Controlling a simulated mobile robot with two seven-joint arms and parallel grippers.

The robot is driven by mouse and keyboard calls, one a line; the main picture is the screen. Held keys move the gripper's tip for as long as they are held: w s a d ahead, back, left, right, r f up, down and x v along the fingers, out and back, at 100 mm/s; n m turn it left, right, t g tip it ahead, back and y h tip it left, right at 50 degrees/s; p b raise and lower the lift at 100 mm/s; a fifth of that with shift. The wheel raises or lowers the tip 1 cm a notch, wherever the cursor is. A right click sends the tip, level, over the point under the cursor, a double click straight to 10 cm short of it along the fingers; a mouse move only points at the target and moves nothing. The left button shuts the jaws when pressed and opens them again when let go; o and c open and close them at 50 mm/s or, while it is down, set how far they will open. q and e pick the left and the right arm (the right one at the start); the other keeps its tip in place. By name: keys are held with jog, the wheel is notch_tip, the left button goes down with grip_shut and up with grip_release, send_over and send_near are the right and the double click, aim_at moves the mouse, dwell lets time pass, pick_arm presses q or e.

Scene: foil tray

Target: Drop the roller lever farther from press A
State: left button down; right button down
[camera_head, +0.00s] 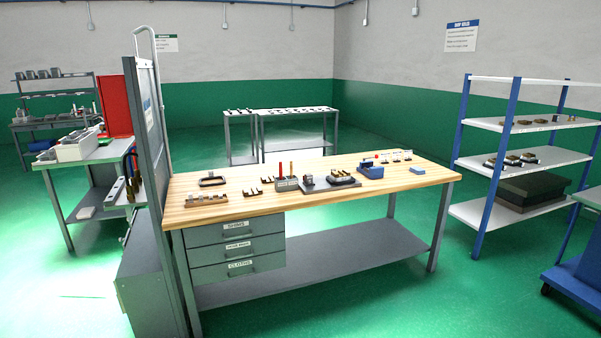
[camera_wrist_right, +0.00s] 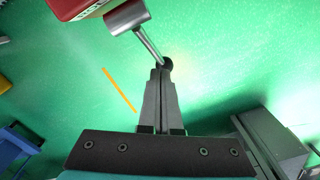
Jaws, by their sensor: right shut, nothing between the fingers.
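In the right wrist view my right gripper (camera_wrist_right: 165,72) is shut, its dark fingers together and pointing up the picture. Just past the fingertips is a grey cylinder on a thin rod (camera_wrist_right: 128,17), which looks like a roller lever. The rod runs down to a dark knob (camera_wrist_right: 168,62) at the fingertips. I cannot tell whether the knob touches them. A red body (camera_wrist_right: 72,6) is beside the cylinder, cut off by the picture edge. In the head view neither gripper shows, and I cannot pick out press A or a second roller lever by any label.
A wooden-topped workbench (camera_head: 400,181) holds several small parts, with bare wood at its front. A grey upright panel (camera_head: 150,130) stands at its left end. A shelf rack (camera_head: 495,122) is at right. Green floor lies around. A dark grey box (camera_wrist_right: 270,135) is right of my gripper.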

notch_tip(320, 180, down, 12)
jog(key=b, duration=0.7)
jog(key=shift+r, duration=0.25)
dwell(0.9)
jog(key=shift+s, duration=0.15)
